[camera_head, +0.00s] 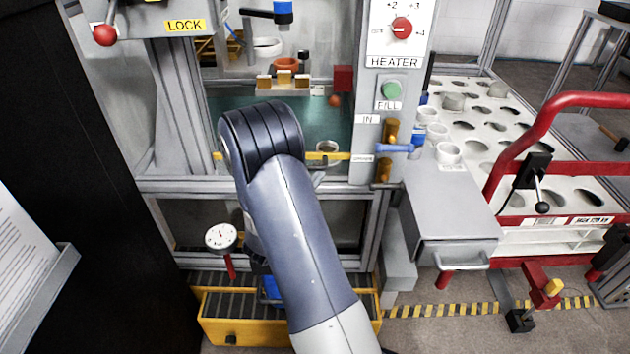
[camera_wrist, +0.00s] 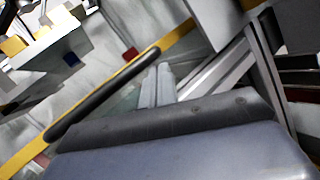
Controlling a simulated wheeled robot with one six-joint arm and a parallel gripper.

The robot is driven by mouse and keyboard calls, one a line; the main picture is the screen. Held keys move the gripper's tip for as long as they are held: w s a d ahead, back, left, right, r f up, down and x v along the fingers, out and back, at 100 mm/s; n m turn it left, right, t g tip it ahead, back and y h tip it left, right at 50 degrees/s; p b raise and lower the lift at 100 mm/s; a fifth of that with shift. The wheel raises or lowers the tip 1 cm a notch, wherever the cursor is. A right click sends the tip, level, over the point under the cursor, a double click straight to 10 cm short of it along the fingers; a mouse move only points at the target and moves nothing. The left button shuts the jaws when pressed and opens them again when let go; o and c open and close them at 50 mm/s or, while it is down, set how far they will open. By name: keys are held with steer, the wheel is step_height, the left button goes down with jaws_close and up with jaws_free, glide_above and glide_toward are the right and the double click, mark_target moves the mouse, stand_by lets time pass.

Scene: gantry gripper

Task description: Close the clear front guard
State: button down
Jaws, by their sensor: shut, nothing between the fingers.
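The clear front guard is hard to make out. A yellow edge strip (camera_head: 338,156), which seems to belong to it, runs across the machine's front opening in the head view. In the wrist view this yellow strip (camera_wrist: 178,36) runs diagonally and carries a long black handle (camera_wrist: 100,95). My gripper (camera_wrist: 158,72) is shut and empty, its pale fingers close together just beside the upper end of the handle. I cannot tell whether they touch it. In the head view my arm hides my gripper and part of the strip.
A LOCK box with a red-knobbed lever (camera_head: 105,36) is at upper left. The HEATER panel (camera_head: 394,62) borders the opening on the right. A red-railed cart (camera_head: 497,190) stands at right.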

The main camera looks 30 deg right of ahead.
step_height(320, 180, up, 31)
steer(key=p, duration=1.8)
steer(key=shift+p, duration=0.4)
steer(key=shift+r, duration=0.1)
